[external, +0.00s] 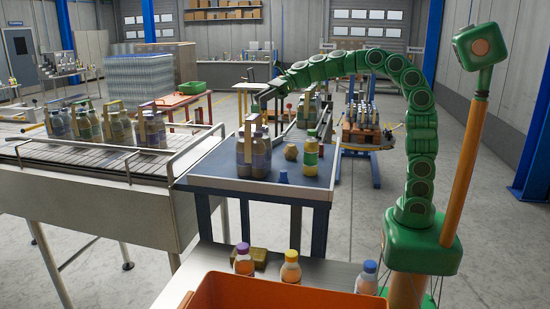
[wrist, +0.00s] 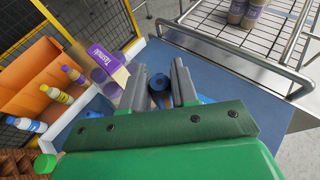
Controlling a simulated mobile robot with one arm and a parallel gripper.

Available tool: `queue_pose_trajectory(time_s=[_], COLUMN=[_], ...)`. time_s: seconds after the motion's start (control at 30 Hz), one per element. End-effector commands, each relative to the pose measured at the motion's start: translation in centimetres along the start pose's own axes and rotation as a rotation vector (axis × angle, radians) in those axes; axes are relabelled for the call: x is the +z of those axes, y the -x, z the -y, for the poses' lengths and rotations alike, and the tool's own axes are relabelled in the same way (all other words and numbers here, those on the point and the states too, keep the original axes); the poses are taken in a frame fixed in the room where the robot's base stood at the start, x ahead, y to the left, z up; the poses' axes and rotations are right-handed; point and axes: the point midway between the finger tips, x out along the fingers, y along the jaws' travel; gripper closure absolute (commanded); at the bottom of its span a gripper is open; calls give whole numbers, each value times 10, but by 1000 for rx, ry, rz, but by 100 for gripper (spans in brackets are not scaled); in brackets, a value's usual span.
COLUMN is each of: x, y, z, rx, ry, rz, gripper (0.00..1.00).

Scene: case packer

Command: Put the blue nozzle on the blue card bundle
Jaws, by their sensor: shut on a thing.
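My gripper shows in the wrist view (wrist: 159,88), its two grey fingers shut on a small blue rounded piece (wrist: 158,82) with a dark middle, which looks like the blue nozzle. In the external view my gripper (external: 260,99) is high above the blue-topped table; the held piece is too small to make out there. A bottle bundle with blue-purple labels (external: 253,158) and a tan upright handle stands on that table. In the wrist view its purple printed card (wrist: 118,72) and round caps are left of the fingers, apart from them. I cannot tell the height gap.
A small blue cone (external: 283,177), a tan lump (external: 291,152) and a yellow-labelled bottle (external: 311,157) stand on the table, right of the bundle. A conveyor (external: 85,152) with several bundles is at left. An orange crate (external: 270,290) and capped bottles are in front.

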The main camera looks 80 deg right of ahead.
Motion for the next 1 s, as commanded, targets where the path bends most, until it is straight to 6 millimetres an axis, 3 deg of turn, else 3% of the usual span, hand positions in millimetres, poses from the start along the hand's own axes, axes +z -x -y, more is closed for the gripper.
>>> queue_pose_trajectory(time_s=[0.3, 0.53, 0.67, 1.0], x=[-34, -48, -50, -55], y=[26, 32, 26, -9], z=[-14, -17, -12, 18], rx=[-93, -121, -125, -126], ry=[-40, -54, -55, -54], rz=[1, -1, -1, -1], gripper=[100, 100, 100, 100])
